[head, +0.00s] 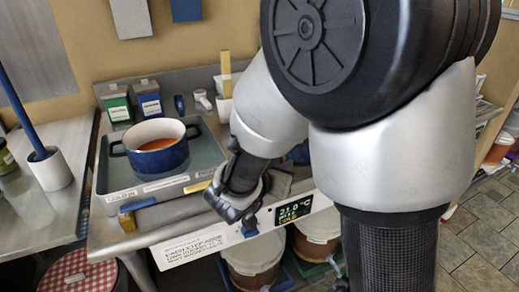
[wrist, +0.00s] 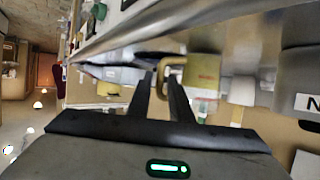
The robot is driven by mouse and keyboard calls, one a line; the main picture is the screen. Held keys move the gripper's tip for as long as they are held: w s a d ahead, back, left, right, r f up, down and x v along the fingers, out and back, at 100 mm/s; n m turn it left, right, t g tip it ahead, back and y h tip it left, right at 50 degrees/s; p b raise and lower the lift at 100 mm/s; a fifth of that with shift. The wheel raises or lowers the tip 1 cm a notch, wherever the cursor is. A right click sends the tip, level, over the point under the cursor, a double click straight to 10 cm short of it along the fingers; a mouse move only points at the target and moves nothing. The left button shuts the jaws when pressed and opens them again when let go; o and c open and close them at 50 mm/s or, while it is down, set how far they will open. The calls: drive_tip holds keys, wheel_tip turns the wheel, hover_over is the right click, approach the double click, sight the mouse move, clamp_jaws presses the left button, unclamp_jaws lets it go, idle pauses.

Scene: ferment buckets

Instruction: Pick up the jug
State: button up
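A yellowish jug (wrist: 204,70) with a small red mark shows in the wrist view, just beyond my fingertips and to their right. Its looped handle (wrist: 162,78) reaches left to between the tips of my gripper (wrist: 162,80). The two dark fingers stand apart, with the handle partly hidden by the right finger. I cannot tell whether either finger touches it. In the head view my gripper (head: 235,208) is low at the front edge of the steel counter (head: 110,225). I cannot make out the jug there; my arm covers much of that area.
A blue pot (head: 158,146) of orange liquid stands in a shallow labelled tray (head: 207,160) left of my arm. Green (head: 117,104) and blue (head: 149,102) boxes stand behind it. A temperature display (head: 293,212) is on the counter front. Buckets (head: 252,255) stand below.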

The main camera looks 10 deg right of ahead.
drive_tip(key=b+x, duration=0.1)
drive_tip(key=x, duration=0.4)
drive_tip(key=shift+w+d+f+b, duration=0.1)
drive_tip(key=shift+w+d+b, duration=0.1)
drive_tip(key=shift+w+b, duration=0.15)
clamp_jaws()
